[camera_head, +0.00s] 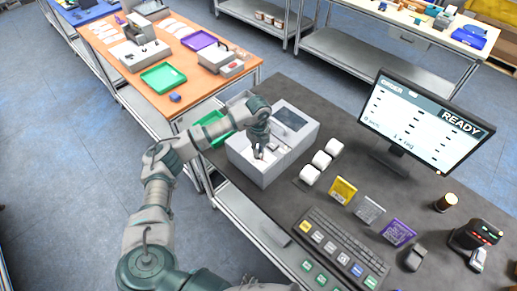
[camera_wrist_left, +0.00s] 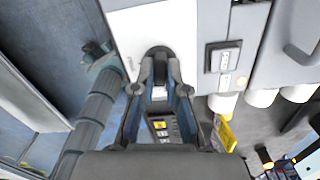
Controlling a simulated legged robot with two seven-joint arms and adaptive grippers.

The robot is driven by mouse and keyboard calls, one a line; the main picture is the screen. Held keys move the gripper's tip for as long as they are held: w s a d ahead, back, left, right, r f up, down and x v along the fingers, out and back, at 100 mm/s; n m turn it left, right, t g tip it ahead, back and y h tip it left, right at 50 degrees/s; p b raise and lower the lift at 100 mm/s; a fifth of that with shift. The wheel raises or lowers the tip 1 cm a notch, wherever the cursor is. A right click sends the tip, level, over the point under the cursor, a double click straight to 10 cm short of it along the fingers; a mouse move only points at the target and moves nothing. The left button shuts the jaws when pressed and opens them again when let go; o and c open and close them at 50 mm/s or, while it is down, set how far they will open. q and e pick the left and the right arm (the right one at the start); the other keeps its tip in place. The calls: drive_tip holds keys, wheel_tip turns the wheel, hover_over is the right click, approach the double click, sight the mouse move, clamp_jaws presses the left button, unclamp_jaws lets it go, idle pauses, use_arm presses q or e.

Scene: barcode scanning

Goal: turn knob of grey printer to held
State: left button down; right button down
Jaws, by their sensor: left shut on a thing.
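The grey printer (camera_head: 262,173) stands on the dark desk, with a dark window (camera_head: 290,117) on its top. In the wrist view its pale panel (camera_wrist_left: 195,22) fills the upper middle. A dark round knob (camera_wrist_left: 158,50) sits on this panel. My left gripper (camera_head: 259,153) reaches down at the printer; in the wrist view its fingers (camera_wrist_left: 160,78) are closed around the knob. The fingers partly cover the knob, and its pointer setting cannot be read. In the head view the knob is hidden by the gripper. My right gripper is not in view.
White rolls (camera_head: 321,160) stand right of the printer. Beyond are colored cards (camera_head: 343,190), a keyboard (camera_head: 340,246) and a monitor (camera_head: 425,115) reading READY. A green tray (camera_head: 210,127) lies at the printer's left. An orange table (camera_head: 190,98) stands at back left.

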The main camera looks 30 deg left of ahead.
use_arm(q)
drive_tip(key=shift+w+a+r+n, duration=0.1)
drive_tip(key=shift+r+n, duration=0.05)
drive_tip(key=shift+n, duration=0.4)
drive_tip(key=shift+w+r+n, duration=0.1)
drive_tip(key=shift+n, duration=0.45)
drive_tip(key=c, duration=1.2)
unclamp_jaws()
drive_tip(key=shift+f, duration=0.15)
wheel_tip(320, 180, up, 12)
